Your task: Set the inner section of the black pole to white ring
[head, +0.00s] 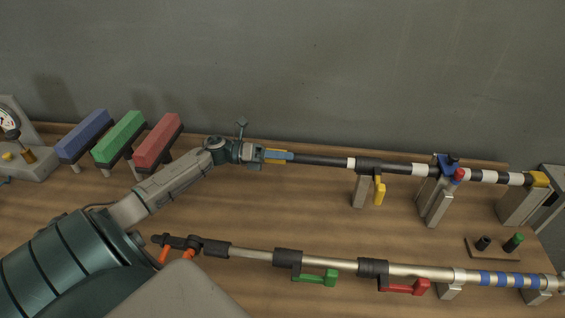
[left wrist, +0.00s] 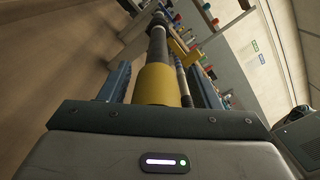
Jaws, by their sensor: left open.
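The black pole (head: 318,160) runs across the back of the bench, with a yellow end (head: 270,156) at left. White rings (head: 420,169) mark it, and several more lie toward its right end. My left gripper (head: 279,156) is at the yellow end. In the left wrist view, its blue fingers (left wrist: 160,82) stand either side of the yellow grip (left wrist: 157,86), open. I cannot tell whether they touch it. A black collar (head: 368,164) with a yellow lever (head: 379,191) sits on the pole. My right gripper is not in view.
A blue clamp (head: 447,163) with a red knob (head: 459,175) stands on the pole's right part. A silver pole (head: 340,264) with green (head: 318,279) and red (head: 405,288) levers lies in front. Coloured blocks (head: 119,138) and a gauge (head: 8,120) are left.

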